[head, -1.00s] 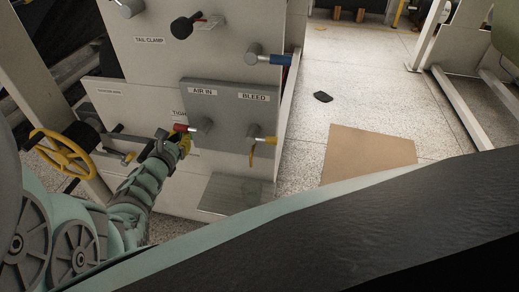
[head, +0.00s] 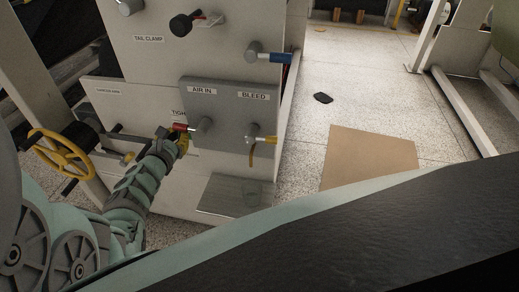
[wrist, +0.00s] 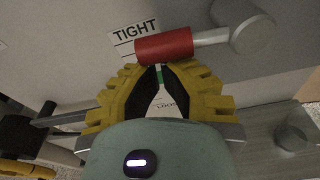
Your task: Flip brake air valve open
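The air valve (head: 205,124) sits on the grey plate below the "AIR IN" label. Its red handle (head: 179,127) points left from the grey hub, roughly level. In the wrist view the red handle (wrist: 164,45) lies just beyond my fingertips, with the hub (wrist: 253,35) to its right. My gripper (head: 181,143) is at the handle's underside. In the wrist view its yellow fingers (wrist: 158,68) come together at the tips, with only a narrow gap. The handle is not between them; whether the tips touch it, I cannot tell.
The bleed valve's yellow handle (head: 264,140) is to the right on the same plate. A blue-handled valve (head: 280,58) is above it. A yellow handwheel (head: 62,153) stands left of my arm. The floor with the brown mat (head: 368,160) is open on the right.

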